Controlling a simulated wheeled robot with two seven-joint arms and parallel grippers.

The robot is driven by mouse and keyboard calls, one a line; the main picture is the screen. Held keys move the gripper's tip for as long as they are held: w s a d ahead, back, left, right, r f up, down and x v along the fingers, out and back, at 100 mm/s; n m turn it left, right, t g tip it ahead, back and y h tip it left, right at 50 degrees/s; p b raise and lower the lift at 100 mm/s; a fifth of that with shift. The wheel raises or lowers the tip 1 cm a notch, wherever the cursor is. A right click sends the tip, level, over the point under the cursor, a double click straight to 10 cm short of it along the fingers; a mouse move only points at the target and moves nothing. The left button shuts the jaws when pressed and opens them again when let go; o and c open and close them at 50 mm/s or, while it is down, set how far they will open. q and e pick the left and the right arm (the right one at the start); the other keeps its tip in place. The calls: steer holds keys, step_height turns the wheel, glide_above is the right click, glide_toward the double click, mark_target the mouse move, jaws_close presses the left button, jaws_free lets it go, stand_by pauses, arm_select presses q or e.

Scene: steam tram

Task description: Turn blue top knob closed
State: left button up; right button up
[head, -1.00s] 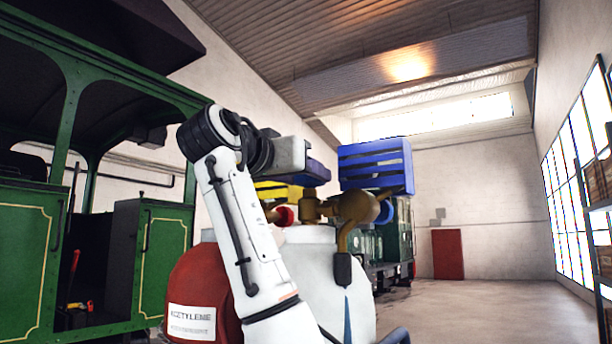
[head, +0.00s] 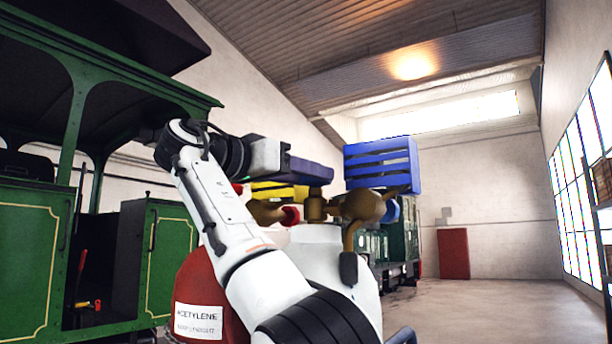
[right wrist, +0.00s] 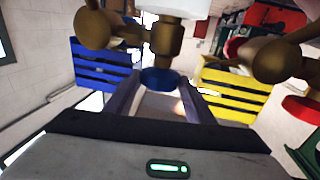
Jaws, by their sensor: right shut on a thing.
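The blue top knob (right wrist: 160,79) is a small round disc under a brass valve stem in the right wrist view. My right gripper (right wrist: 160,90) has its two fingers on either side of the knob and is shut on it. In the head view my right gripper (head: 318,174) reaches in from the left above the brass valve body (head: 315,208), with its fingers roughly level. The knob is hidden behind the fingers there. My left gripper is not in view.
A blue slatted guard (head: 381,165) and a yellow slatted guard (head: 280,191) flank the valve. A red knob (head: 291,216) sits close below. The white cylinder (head: 335,262) and red acetylene cylinder (head: 190,285) stand beneath. A green tram (head: 28,265) stands left; open floor lies right.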

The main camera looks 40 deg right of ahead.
stand_by(0.7)
steer(key=o, duration=0.8)
steer(key=shift+c, duration=0.2)
steer(key=shift+a, duration=0.1)
